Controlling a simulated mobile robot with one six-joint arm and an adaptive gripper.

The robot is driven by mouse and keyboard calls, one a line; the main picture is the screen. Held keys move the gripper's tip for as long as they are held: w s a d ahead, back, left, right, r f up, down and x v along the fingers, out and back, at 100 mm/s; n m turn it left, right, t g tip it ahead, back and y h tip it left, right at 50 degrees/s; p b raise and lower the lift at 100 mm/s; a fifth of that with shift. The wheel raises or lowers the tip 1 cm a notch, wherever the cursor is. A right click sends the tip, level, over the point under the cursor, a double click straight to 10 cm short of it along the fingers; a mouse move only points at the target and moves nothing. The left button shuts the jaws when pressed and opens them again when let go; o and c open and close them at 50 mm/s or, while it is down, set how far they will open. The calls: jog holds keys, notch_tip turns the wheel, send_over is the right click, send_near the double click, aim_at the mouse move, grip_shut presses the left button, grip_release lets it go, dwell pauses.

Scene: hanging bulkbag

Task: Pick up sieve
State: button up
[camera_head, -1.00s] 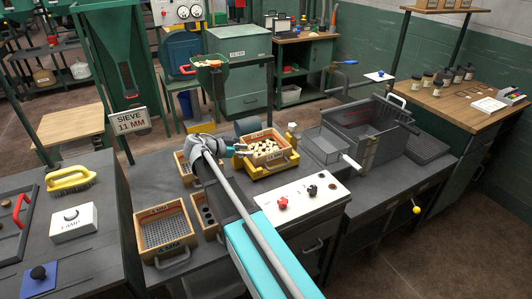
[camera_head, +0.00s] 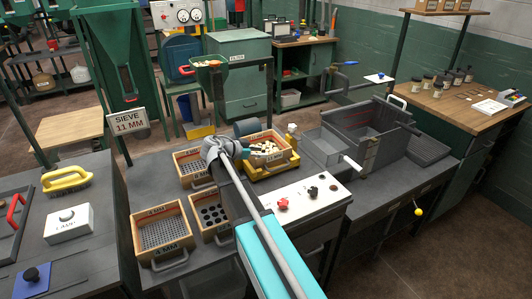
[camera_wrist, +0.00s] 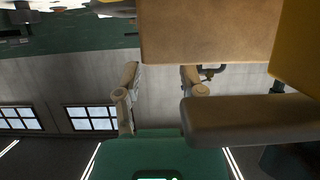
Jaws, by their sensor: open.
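A wooden-framed sieve (camera_head: 281,146) with pale pieces in it sits on a yellow stand (camera_head: 262,172) on the grey bench. Other wooden sieves stand to its left: one marked 4 MM (camera_head: 178,243), one with large holes (camera_head: 226,223) and one behind (camera_head: 185,154). A sign (camera_head: 129,121) reads SIEVE 11 MM. My gripper (camera_head: 244,151) is open at the left side of the sieve on the stand, partly hidden by my wrist. In the wrist view, my open fingers (camera_wrist: 162,74) point towards a close wooden wall (camera_wrist: 210,35), with a rounded bar (camera_wrist: 255,120) to their right.
Grey metal bins (camera_head: 365,125) stand to the right. A green hopper (camera_head: 209,63) on a post rises behind.

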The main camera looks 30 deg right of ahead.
aim_at(272, 154)
jog(key=shift+s+b+x, duration=0.15)
jog(key=shift+b+x, duration=0.25)
jog(key=shift+x, duration=0.75)
jog(key=shift+s+b+x, duration=0.15)
jog(key=shift+b+x, duration=0.2)
jog(key=shift+x, duration=0.85)
jog(key=shift+r, duration=0.1)
grip_shut()
